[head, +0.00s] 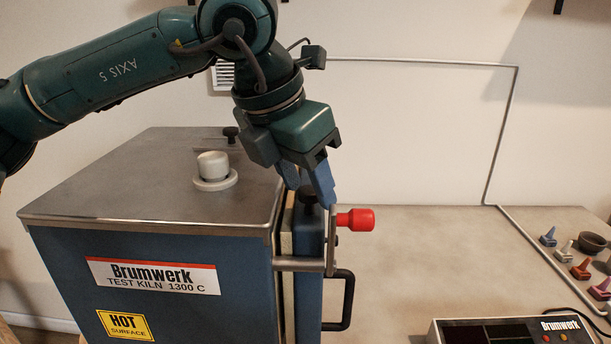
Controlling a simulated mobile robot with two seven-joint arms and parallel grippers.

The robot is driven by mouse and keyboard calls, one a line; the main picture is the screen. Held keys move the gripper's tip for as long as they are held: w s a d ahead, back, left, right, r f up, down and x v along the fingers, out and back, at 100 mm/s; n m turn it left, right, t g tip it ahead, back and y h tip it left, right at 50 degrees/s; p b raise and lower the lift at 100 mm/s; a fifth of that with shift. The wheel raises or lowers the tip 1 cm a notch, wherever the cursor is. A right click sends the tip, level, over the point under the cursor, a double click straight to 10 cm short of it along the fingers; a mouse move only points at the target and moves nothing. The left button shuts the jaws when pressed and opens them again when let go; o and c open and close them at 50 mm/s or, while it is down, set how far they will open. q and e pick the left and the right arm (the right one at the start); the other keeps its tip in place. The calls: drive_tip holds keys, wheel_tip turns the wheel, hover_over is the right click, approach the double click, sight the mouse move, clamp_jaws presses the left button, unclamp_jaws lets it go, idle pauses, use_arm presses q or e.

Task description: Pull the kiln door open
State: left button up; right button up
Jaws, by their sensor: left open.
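The kiln (190,250) is a blue box with a grey metal top at the left. Its blue door (309,245) is on the right side, with a black bar handle (348,300). A cream strip and a dark line show between body and door; I cannot tell whether the door is slightly ajar. A metal latch with a red knob (356,219) sits at the door's upper part, its lever upright. My left gripper (308,194) is open, its blue fingers pointing down at the door's top edge beside the latch. Contact is unclear. My right gripper is out of view.
A white plug (213,166) stands on the kiln top. A controller box (510,331) is at the front right. The tabletop (430,255) right of the door is clear.

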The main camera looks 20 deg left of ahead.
use_arm(q)
drive_tip(key=shift+f, duration=0.1)
clamp_jaws()
idle(0.5)
